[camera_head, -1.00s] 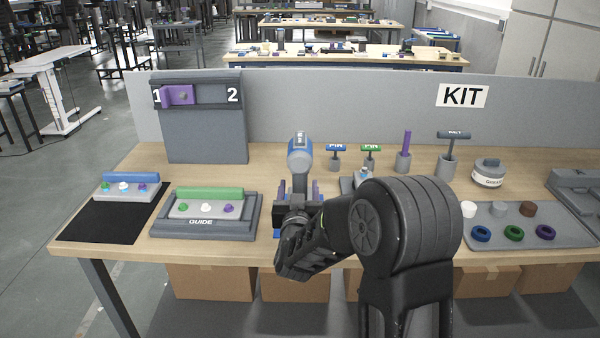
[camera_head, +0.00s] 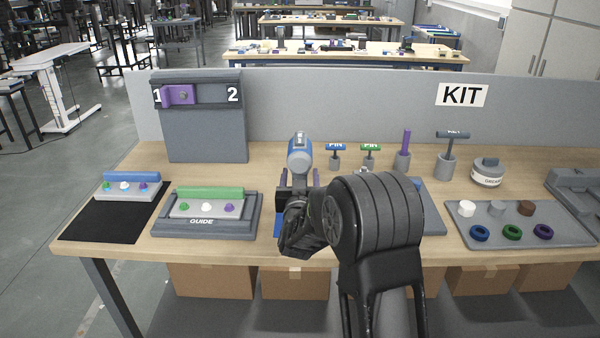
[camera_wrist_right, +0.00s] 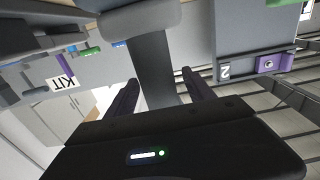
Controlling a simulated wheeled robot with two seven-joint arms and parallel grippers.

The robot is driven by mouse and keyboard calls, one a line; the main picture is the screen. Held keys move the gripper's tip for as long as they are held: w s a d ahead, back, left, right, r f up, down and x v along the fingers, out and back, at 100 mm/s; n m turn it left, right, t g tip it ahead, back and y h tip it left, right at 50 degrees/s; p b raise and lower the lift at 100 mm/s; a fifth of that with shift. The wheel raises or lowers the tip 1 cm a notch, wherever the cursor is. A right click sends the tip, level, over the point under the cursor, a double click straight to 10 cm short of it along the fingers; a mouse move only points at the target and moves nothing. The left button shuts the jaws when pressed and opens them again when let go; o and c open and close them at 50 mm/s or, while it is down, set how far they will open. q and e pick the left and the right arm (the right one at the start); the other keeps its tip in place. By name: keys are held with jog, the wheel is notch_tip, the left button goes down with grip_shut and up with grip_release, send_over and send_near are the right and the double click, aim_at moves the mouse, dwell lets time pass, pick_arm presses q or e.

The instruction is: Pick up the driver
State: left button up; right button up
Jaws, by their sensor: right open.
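The driver (camera_head: 299,152), with a blue and grey head, stands upright near the middle of the workbench. My right gripper (camera_head: 298,182) is at its handle, with one purple finger showing on each side. In the right wrist view, the driver's grey handle (camera_wrist_right: 153,65) passes between the two open fingers of my right gripper (camera_wrist_right: 160,78), with visible gaps beside it. The driver's lower part is hidden behind my gripper and forearm in the head view. My left gripper is not in view.
A guide tray (camera_head: 243,228) is left of the driver, with a black mat (camera_head: 100,222) beyond it. Pin tools (camera_head: 336,158) in holders stand to the right. A grey parts tray (camera_head: 490,237) is farther right. An upright panel (camera_head: 207,130) stands behind left.

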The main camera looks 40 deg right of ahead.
dwell(0.3)
grip_shut()
dwell(0.6)
dwell(0.6)
jog(key=shift+r, duration=0.2)
